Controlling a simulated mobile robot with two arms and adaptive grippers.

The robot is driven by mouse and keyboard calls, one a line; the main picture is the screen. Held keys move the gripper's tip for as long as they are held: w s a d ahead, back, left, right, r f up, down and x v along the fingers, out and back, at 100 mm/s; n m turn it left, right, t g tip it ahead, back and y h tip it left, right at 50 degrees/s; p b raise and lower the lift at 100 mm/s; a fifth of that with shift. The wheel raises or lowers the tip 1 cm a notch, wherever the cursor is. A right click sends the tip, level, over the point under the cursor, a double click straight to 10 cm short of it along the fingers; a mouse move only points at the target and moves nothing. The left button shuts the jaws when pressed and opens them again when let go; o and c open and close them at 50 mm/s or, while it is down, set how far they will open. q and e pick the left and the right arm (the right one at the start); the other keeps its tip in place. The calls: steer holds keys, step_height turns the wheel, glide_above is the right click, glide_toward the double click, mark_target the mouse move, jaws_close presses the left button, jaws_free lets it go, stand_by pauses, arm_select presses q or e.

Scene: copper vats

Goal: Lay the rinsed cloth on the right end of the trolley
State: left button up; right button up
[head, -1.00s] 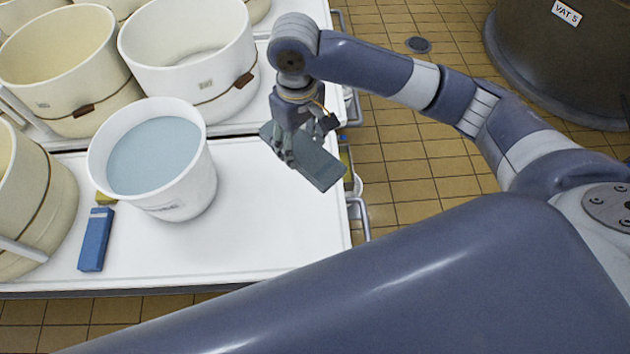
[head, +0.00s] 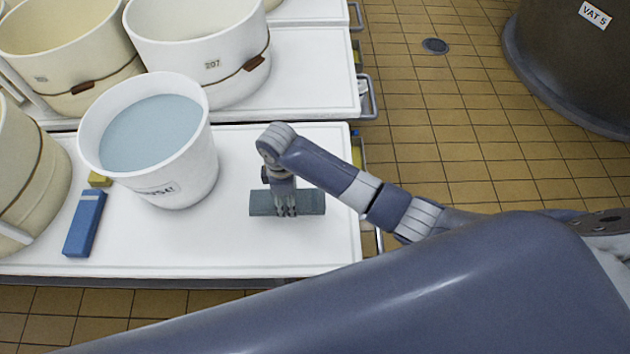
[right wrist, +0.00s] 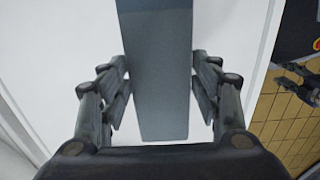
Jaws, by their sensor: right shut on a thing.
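The cloth is a flat grey-green folded strip (head: 314,202) at the right end of the white trolley (head: 240,252). It lies level, on or just above the top; I cannot tell whether it touches. My right gripper (head: 287,212) points down and is shut on the cloth's middle. In the right wrist view the cloth (right wrist: 158,60) runs between the fingers of the gripper (right wrist: 160,105), over the white top. My left gripper is not in view.
A white bucket of bluish water (head: 165,185) stands left of the cloth. A blue block (head: 85,224) and a yellow block (head: 99,180) lie farther left. Several tubs, one marked 207 (head: 220,80), stand behind. The trolley top around the cloth is clear.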

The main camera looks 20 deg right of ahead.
steer(key=w+d, duration=0.1)
steer(key=d, duration=0.1)
steer(key=w+d, duration=0.2)
steer(key=d, duration=0.1)
steer(key=w+d, duration=0.1)
steer(key=d, duration=0.2)
steer(key=shift+w+d+f, duration=0.1)
steer(key=shift+w+f, duration=0.15)
steer(key=shift+f, duration=0.15)
steer(key=f, duration=0.1)
steer(key=d+f, duration=0.1)
steer(key=shift+w+f, duration=0.2)
steer(key=shift+f, duration=0.65)
steer(key=shift+f, duration=0.15)
steer(key=o, duration=1.2)
